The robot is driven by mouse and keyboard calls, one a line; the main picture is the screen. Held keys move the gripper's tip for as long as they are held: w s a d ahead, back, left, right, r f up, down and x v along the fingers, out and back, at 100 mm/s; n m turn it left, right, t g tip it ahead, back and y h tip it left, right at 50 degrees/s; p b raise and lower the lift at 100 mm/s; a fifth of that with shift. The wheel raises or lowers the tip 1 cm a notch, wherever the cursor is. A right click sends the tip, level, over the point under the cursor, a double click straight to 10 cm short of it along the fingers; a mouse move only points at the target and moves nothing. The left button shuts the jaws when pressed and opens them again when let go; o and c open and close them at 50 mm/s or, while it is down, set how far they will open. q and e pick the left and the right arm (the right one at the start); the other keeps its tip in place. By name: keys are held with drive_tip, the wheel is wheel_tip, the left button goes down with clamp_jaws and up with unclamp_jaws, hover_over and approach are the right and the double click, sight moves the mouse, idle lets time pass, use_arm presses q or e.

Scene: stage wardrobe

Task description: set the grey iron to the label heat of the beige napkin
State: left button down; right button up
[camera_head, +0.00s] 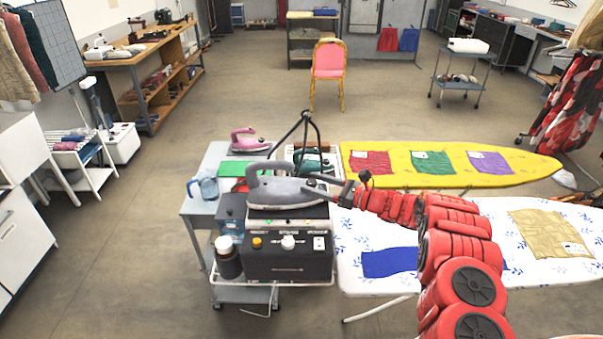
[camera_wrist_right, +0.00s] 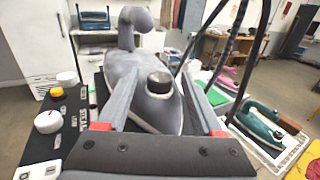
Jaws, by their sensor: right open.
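The grey iron (camera_head: 283,188) rests on top of a dark steam station (camera_head: 287,255) on a cart. In the right wrist view the grey iron (camera_wrist_right: 124,68) shows a round black dial (camera_wrist_right: 159,83) near its front. My right gripper (camera_head: 322,184) is at the iron's front end; in the wrist view its open fingers (camera_wrist_right: 155,90) point toward the dial, one on each side. I cannot tell whether they touch it. The beige napkin (camera_head: 545,228) lies flat on the white floral ironing board (camera_head: 455,279), with a small pale label (camera_head: 574,249) too small to read. My left gripper is out of view.
A pink iron (camera_head: 248,141) and a blue jug (camera_head: 207,186) stand near the cart. A green iron (camera_wrist_right: 258,124) sits in a white tray. A yellow board (camera_head: 395,157) holds red, green and purple cloths. A blue cloth (camera_head: 388,262) lies on the white board.

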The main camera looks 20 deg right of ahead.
sight(307, 181)
drive_tip(key=shift+p+x, duration=0.35)
drive_tip(key=shift+x, duration=1.85)
clamp_jaws()
